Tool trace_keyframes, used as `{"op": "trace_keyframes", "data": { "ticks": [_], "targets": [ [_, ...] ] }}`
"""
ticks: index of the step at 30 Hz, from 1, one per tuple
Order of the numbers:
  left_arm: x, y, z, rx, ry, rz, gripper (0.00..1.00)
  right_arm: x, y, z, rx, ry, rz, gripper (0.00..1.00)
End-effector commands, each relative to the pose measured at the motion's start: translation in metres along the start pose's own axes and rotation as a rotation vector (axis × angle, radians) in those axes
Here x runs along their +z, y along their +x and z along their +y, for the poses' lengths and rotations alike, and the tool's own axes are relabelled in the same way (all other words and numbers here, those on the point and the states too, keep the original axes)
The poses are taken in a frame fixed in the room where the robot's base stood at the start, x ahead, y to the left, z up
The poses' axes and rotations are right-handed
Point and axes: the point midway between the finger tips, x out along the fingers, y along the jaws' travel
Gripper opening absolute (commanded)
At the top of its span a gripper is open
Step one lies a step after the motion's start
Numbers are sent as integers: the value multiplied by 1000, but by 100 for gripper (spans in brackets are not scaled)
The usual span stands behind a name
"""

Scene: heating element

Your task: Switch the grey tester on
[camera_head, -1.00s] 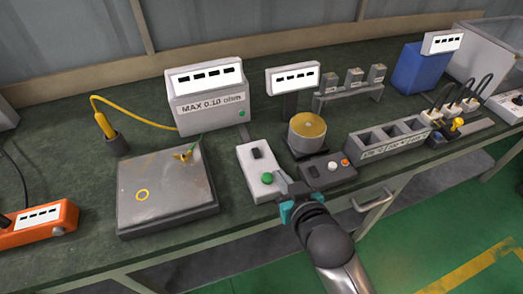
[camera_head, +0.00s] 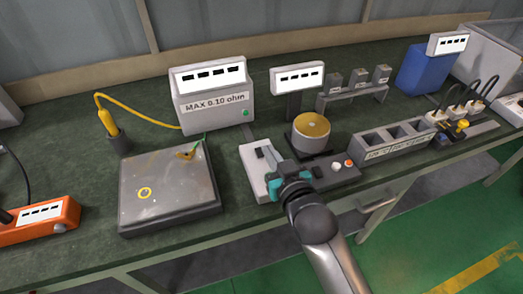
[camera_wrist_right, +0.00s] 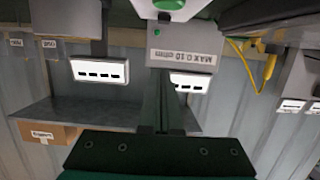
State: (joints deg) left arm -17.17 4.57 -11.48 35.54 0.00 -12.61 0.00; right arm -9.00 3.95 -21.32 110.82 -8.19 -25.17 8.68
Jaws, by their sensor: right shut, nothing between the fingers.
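The grey tester (camera_head: 205,118) is a box marked "MAX 0.10 ohm" with a display (camera_head: 208,76) on top, showing dashes. A small green round spot (camera_head: 245,113) is on its front. A pale box (camera_head: 253,158) with a black switch (camera_head: 264,153) stands in front of it. My right gripper (camera_head: 274,180) is shut and empty over that box's near end, hiding its green button in the head view. In the right wrist view, upside down, the tester (camera_wrist_right: 178,60) and the green button (camera_wrist_right: 168,4) show beyond my shut fingers (camera_wrist_right: 160,112). My left gripper is not in view.
A grey plate (camera_head: 168,205) lies left, with a yellow probe (camera_head: 107,122) in a holder behind it. A brass-topped cylinder (camera_head: 311,128) and a dark box with buttons (camera_head: 330,172) stand right of the pale box. An orange meter (camera_head: 40,222) is at far left.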

Motion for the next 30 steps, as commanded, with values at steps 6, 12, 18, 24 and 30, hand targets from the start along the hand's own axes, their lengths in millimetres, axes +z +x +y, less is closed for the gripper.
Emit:
{"op": "trace_keyframes", "data": {
  "ticks": [6, 12, 18, 24, 30],
  "targets": [
    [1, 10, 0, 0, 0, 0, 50, 1, 38, 0, 0, 0, 1, 0],
    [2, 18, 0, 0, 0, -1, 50, 0, 68, 0, -1, 0, 2, 0],
    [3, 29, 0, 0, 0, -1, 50, 32, 73, 0, -1, -1, -2, 0],
    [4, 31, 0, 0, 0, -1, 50, 39, 75, 0, -1, -1, 0, 0],
    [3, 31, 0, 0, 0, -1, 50, 39, 74, 0, -1, -1, 0, 0]
  ]
}}
